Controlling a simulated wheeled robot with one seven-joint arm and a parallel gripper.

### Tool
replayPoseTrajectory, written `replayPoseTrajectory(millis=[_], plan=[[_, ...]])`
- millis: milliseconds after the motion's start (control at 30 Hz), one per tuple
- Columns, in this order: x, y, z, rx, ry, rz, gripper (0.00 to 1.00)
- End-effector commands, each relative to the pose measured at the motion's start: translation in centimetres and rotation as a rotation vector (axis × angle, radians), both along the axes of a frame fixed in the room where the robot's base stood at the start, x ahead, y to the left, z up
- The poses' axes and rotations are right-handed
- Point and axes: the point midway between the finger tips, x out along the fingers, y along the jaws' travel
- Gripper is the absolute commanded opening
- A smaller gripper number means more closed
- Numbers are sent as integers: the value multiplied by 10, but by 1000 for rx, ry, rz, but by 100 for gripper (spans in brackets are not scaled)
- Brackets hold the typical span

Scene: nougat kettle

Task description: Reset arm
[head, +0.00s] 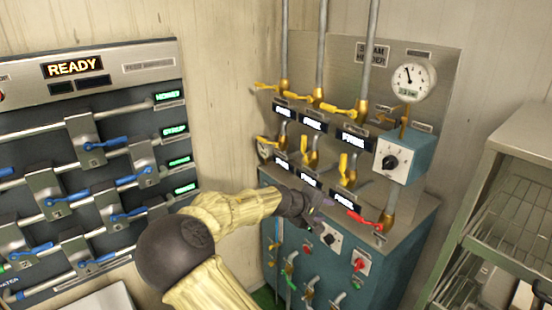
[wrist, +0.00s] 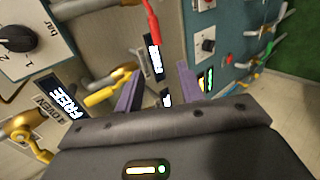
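My arm reaches from the bottom of the head view toward the steam header panel. My gripper (head: 326,203) is in front of the panel's lower row, left of the red lever (head: 366,220). In the wrist view my gripper (wrist: 160,84) has its two purple fingers apart, with no object visible between them. A yellow valve handle (wrist: 108,93) is just left of the left finger; I cannot tell if they touch. The red lever also shows in the wrist view (wrist: 153,22), beyond the fingers.
The steam header panel (head: 440,75) carries several yellow valves, lit labels, a round gauge (head: 409,82) and a dial box (head: 397,160). Left is a board with blue levers and a READY sign (head: 73,67). A metal rack (head: 510,200) stands at right.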

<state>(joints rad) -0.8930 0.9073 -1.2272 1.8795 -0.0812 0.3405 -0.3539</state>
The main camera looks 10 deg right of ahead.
Motion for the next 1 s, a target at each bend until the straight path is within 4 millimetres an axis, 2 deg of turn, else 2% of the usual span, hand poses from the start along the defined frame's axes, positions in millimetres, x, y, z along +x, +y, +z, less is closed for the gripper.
replayPoseTrajectory(millis=[167,267,400,500,667,1000], plan=[[-24,-15,-28,127,22,-73,38],[-50,-20,-54,260,44,-141,38],[-90,-12,-81,458,64,-230,38],[-115,2,-90,586,71,-279,38],[-154,30,-88,759,71,-330,38],[-232,83,-54,979,31,-356,38]])
